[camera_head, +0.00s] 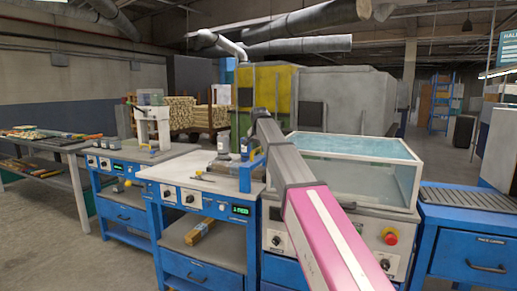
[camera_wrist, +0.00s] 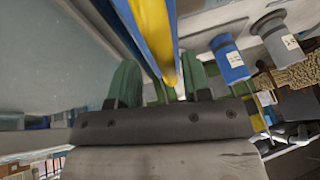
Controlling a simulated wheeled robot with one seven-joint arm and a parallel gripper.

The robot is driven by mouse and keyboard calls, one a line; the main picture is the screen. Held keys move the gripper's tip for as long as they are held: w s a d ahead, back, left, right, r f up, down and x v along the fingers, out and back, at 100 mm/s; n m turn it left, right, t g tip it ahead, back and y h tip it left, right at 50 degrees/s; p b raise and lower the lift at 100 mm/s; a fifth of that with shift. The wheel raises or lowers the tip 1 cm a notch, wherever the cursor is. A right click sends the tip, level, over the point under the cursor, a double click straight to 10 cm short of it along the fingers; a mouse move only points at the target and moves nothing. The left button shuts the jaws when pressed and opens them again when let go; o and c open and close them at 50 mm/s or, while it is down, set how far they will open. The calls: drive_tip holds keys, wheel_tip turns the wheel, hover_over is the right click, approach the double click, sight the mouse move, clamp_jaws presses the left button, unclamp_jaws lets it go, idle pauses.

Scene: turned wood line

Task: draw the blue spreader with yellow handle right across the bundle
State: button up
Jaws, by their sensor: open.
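The yellow handle (camera_wrist: 154,30) of the blue spreader runs from the top edge of the wrist view down toward the gap between my green fingers, with a blue strip beside it. My gripper (camera_wrist: 160,88) is open, its fingers on either side of the handle's lower end; I cannot tell whether they touch it. In the head view, a blue and yellow piece (camera_head: 246,177), seemingly the spreader, stands at the right of the white bench, partly behind my arm. Which bundle is meant is unclear; a bundle of wooden sticks (camera_head: 200,229) lies on the shelf below.
A blue labelled cylinder (camera_wrist: 230,58) and a grey one (camera_wrist: 283,38) are close by. A glass-walled water tank (camera_head: 350,165) stands at right, behind my arm.

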drive_tip(key=v, duration=1)
drive_tip(key=shift+s+r, duration=0.2)
drive_tip(key=shift+r, duration=0.15)
